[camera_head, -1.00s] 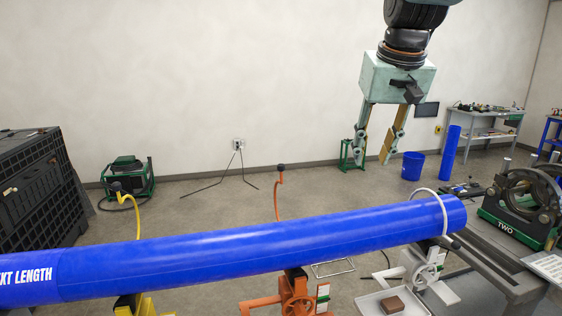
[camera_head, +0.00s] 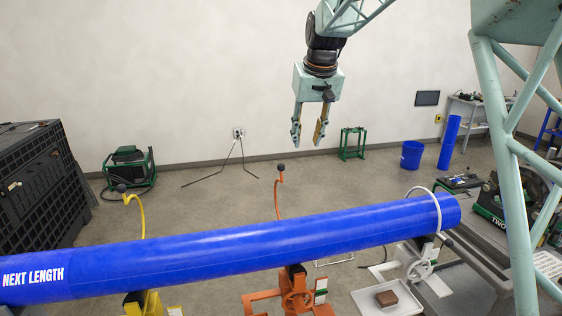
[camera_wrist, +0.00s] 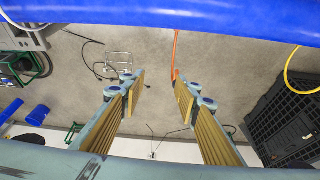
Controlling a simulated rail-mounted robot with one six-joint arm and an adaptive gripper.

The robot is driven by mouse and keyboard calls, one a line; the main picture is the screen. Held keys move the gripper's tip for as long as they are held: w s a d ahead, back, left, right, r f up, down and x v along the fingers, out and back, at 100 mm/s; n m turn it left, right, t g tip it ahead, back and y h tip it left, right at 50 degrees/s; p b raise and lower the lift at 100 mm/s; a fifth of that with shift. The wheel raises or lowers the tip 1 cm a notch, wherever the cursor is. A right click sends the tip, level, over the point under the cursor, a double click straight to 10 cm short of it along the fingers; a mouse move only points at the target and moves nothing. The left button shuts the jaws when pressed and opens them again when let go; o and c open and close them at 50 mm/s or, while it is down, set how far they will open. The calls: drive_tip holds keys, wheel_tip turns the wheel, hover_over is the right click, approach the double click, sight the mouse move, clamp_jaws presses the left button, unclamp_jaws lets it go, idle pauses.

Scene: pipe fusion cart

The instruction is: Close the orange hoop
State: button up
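The orange hoop (camera_head: 277,196) stands upright and open behind the long blue pipe (camera_head: 200,253), with a dark ball knob at its top. Its base is the orange stand (camera_head: 293,291) under the pipe. In the wrist view the hoop (camera_wrist: 175,55) shows as a thin orange bar beyond the fingertips, just right of the middle. My gripper (camera_head: 308,140) is open and empty, pointing down, above and behind the pipe, up and to the right of the hoop's knob. Its two fingers (camera_wrist: 157,85) are spread wide in the wrist view.
A yellow hoop (camera_head: 137,212) stands open at the left. A white hoop (camera_head: 436,205) curves over the pipe's right end. A black crate (camera_head: 35,190) is at far left. A fusion machine (camera_head: 495,205) stands at right. Floor behind the pipe is mostly clear.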

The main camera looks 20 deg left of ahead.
drive_tip(key=p, duration=0.2)
approach(281, 164)
wheel_tip(281, 164, up, 3)
drive_tip(key=d, duration=0.1)
drive_tip(key=shift+s+n, duration=0.4)
drive_tip(key=shift+s, duration=0.05)
drive_tip(key=shift+a+p+x, duration=0.2)
drive_tip(key=shift+p+x, duration=0.25)
drive_tip(key=shift+x, duration=6.4)
drive_tip(key=shift+c, duration=0.2)
clamp_jaws()
